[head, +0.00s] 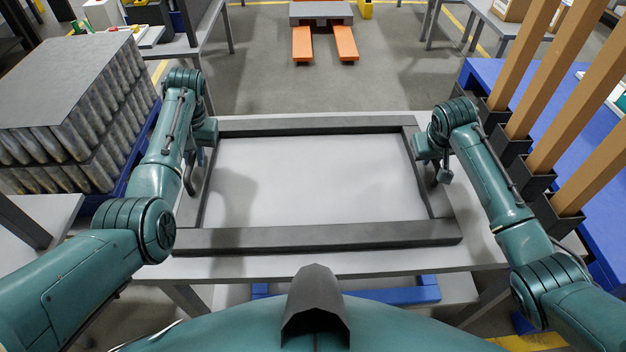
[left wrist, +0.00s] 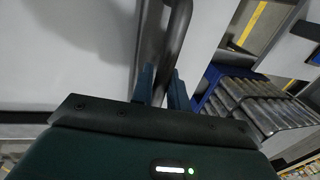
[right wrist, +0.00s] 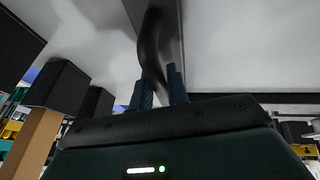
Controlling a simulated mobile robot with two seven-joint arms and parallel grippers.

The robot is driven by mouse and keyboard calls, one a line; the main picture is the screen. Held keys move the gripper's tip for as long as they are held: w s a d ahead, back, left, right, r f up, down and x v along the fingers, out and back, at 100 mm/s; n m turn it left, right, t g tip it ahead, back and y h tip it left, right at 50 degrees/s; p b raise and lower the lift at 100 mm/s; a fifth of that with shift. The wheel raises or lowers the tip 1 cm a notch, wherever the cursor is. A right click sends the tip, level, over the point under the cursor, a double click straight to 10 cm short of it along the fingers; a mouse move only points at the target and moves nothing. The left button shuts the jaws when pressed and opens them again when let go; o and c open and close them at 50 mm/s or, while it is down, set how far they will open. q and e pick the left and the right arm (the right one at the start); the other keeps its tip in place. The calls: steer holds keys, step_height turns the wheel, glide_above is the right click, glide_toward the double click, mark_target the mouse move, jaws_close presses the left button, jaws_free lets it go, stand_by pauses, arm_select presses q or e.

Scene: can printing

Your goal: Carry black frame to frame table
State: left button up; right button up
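The black frame (head: 330,238) is a large dark rectangle lying flat over a light grey table (head: 380,262) in the head view. I cannot tell whether it rests on the tabletop or hangs slightly above it. My left gripper (head: 190,185) is at the frame's left side. In the left wrist view its fingers (left wrist: 161,88) close around a dark curved handle (left wrist: 179,25) on the frame. My right gripper (head: 443,172) is at the right side. In the right wrist view its fingers (right wrist: 160,88) close around the other handle (right wrist: 150,45).
Stacked metal cans (head: 75,95) stand on a blue pallet at the left. At the right, wooden posts (head: 520,60) rise from black holders on a blue surface (head: 590,165). Open floor (head: 310,90) lies beyond the table, with an orange-forked lift (head: 325,42) at the back.

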arm_select(q)
steer(key=o, duration=0.4)
steer(key=shift+r, duration=0.1)
arm_select(e)
steer(key=o, duration=0.4)
steer(key=shift+r, duration=0.15)
arm_select(q)
step_height(320, 180, up, 12)
steer(key=d, duration=0.2)
steer(key=shift+d, duration=0.15)
arm_select(e)
steer(key=v, duration=1.2)
